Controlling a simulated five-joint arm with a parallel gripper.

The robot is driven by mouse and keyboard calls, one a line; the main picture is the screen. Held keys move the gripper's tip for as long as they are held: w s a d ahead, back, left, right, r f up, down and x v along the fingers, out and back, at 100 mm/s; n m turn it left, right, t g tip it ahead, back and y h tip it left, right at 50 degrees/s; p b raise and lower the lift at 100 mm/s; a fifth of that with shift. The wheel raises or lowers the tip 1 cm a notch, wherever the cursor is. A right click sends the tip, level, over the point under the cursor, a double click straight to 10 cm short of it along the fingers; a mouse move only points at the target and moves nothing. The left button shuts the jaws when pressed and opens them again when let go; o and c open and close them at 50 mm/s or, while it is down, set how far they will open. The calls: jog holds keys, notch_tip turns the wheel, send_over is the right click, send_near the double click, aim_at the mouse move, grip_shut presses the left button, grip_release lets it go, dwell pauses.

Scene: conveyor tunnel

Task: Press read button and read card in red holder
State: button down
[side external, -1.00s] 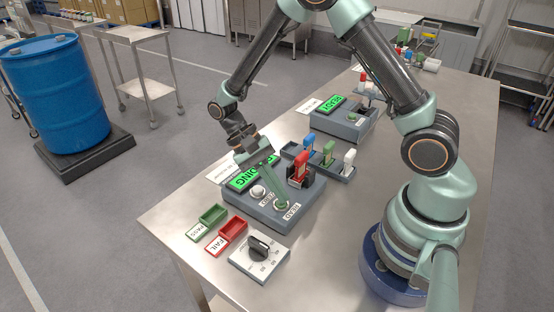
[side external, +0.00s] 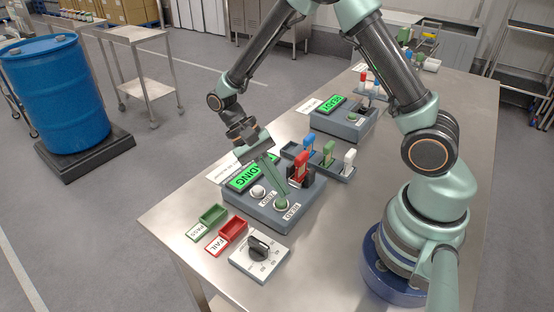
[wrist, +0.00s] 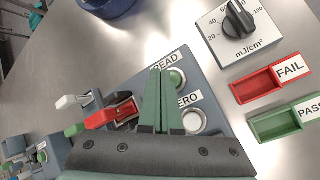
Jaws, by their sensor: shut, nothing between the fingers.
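The grey reader box (side external: 258,215) stands on the steel table. Its green READ button (side external: 281,204) also shows in the wrist view (wrist: 177,79), beside the fingertips. A white ZERO button (side external: 258,192) sits next to it. A red card (side external: 302,162) stands upright in a red holder (side external: 297,183) on the box; the wrist view shows the red piece too (wrist: 113,114). My gripper (side external: 285,194) is shut and empty, its tips just above the READ button; contact looks absent.
Blue, green and white cards (side external: 329,153) stand in a rack behind the box. A green PASS tray (side external: 213,214), a red FAIL tray (side external: 232,231) and a dial unit (side external: 259,256) lie in front. A second reader box (side external: 345,122) stands farther back.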

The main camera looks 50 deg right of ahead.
jog(key=shift+r, duration=2.5)
jog(key=shift+r, duration=0.15)
notch_tip(320, 180, up, 6)
jog(key=d+n+t, duration=0.1)
jog(key=n+t, duration=0.2)
jog(key=t, duration=0.2)
notch_tip(320, 180, up, 7)
jog(key=n+t, duration=0.5)
jog(key=t, duration=0.3)
send_over(279, 198)
jog(key=d, duration=0.3)
jog(key=shift+r+y, duration=0.1)
jog(key=shift+y, duration=0.3)
